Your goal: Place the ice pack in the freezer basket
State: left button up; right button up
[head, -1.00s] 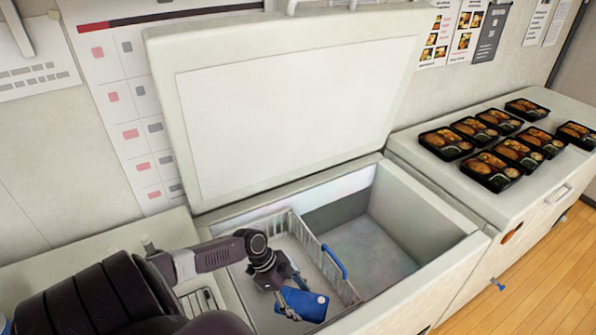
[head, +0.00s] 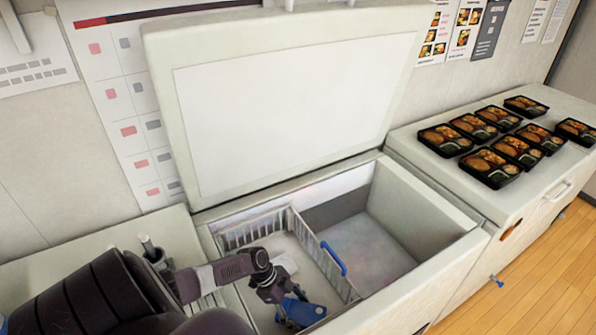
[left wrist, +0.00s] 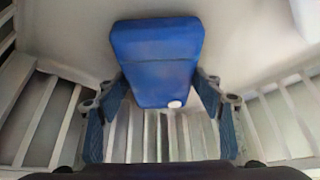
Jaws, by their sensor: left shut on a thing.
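The blue ice pack (head: 303,312) is held by my left gripper (head: 290,304), low over the near part of the white wire freezer basket (head: 318,250). In the left wrist view the ice pack (left wrist: 156,60) sits between the two fingers of my left gripper (left wrist: 160,95), which are shut on its sides. Slatted basket walls (left wrist: 45,115) show on both sides of it. I cannot tell whether the pack touches the basket floor. The basket hangs in the left part of the open chest freezer (head: 425,215). My right gripper is not in view.
The freezer lid (head: 290,110) stands open at the back. A blue handle (head: 333,258) is on the basket's right wall. The freezer's right part is empty. Several bento trays (head: 490,165) sit on the closed unit (head: 420,145) to the right.

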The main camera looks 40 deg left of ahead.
pick_arm(q)
jog(key=shift+f, duration=0.15)
jog(key=o, duration=1.6)
jog(key=shift+c, duration=0.2)
jog(key=v, duration=1.2)
jog(key=shift+r, duration=0.2)
